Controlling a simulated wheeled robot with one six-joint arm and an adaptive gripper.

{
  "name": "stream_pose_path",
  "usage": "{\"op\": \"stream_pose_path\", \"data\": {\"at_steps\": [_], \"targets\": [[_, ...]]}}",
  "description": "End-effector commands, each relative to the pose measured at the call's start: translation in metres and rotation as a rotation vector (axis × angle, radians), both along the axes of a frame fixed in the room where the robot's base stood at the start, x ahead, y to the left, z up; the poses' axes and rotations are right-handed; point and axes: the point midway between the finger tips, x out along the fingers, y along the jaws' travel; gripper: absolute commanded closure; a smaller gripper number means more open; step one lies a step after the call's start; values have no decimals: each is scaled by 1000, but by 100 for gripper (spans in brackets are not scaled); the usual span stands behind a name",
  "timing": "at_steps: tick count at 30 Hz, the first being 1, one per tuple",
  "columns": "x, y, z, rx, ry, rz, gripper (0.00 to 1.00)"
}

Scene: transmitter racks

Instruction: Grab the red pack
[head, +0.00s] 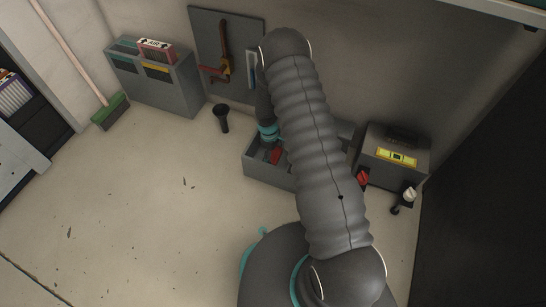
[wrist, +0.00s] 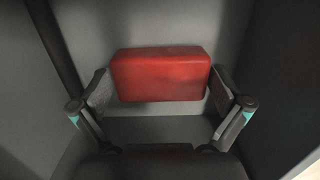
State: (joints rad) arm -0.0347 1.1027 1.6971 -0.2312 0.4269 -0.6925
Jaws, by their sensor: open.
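The red pack (wrist: 163,74) is a box-like block with rounded edges. In the wrist view it lies inside a grey bin (head: 266,174), close to a wall. My gripper (wrist: 163,98) is open, with one finger near each end of the pack; I cannot tell whether they touch it. In the head view a small part of the red pack (head: 276,156) shows in the bin, below my wrist. My arm covers much of the bin there, and the fingers are hidden.
A grey cabinet (head: 170,85) with a red-and-white box (head: 157,50) stands at the back left. A black flashlight-like object (head: 221,117) stands left of the bin. A grey case (head: 396,160) with a yellow panel is at the right. The floor at the left is mostly clear.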

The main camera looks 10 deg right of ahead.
Motion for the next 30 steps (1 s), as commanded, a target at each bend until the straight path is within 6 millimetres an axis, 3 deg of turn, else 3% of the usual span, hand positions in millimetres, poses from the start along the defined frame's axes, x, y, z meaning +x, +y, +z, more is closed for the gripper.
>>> {"op": "stream_pose_path", "data": {"at_steps": [3,4,9,19,30], "targets": [[0,0,1,-1,-1,0,0],[0,0,1,0,0,0,5],[0,0,1,0,0,0,48],[1,0,8,0,-2,1,48],[1,0,73,0,-3,-1,48]]}}
